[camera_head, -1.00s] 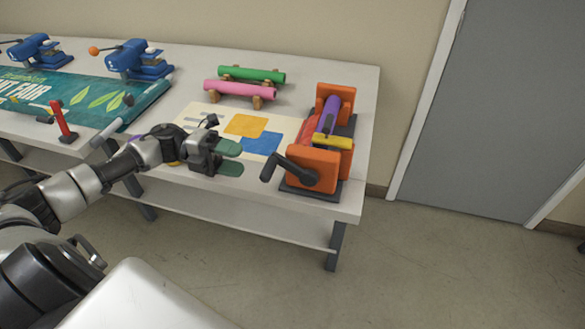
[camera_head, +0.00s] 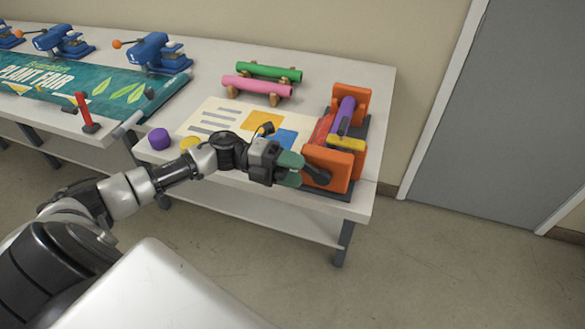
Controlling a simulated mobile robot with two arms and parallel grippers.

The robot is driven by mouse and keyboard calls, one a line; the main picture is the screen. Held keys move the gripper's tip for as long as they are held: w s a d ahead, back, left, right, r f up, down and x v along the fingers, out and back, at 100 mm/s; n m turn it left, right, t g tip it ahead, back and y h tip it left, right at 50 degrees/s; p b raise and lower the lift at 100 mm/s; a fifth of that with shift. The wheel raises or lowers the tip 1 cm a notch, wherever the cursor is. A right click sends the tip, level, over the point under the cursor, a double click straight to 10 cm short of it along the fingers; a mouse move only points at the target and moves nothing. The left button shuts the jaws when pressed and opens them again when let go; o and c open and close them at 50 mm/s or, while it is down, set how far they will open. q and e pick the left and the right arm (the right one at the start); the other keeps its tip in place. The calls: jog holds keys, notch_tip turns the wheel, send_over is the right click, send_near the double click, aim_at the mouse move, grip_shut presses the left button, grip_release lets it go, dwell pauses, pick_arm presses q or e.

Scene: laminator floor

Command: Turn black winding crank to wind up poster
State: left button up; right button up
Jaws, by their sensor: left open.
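The winding machine has orange end blocks (camera_head: 331,168) and stands at the right end of the white table. Its black winding crank (camera_head: 316,173) is on the front orange block, and the crank's handle is mostly hidden behind my gripper. A purple roller (camera_head: 344,114) and a yellow bar (camera_head: 346,143) sit between the blocks. The poster (camera_head: 222,116), cream with orange and blue squares, lies flat to the left of the machine. My left gripper (camera_head: 291,169) is open, with green fingertips at the crank. I cannot tell whether they touch it. My right gripper is not in view.
Green (camera_head: 268,71) and pink (camera_head: 257,86) rolls rest on wooden stands at the back. A purple disc (camera_head: 159,138) and a yellow disc (camera_head: 190,143) lie at the front edge. Blue clamp devices (camera_head: 158,53) and a teal banner (camera_head: 90,88) are at left.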

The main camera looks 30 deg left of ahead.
pick_arm(q)
grip_shut()
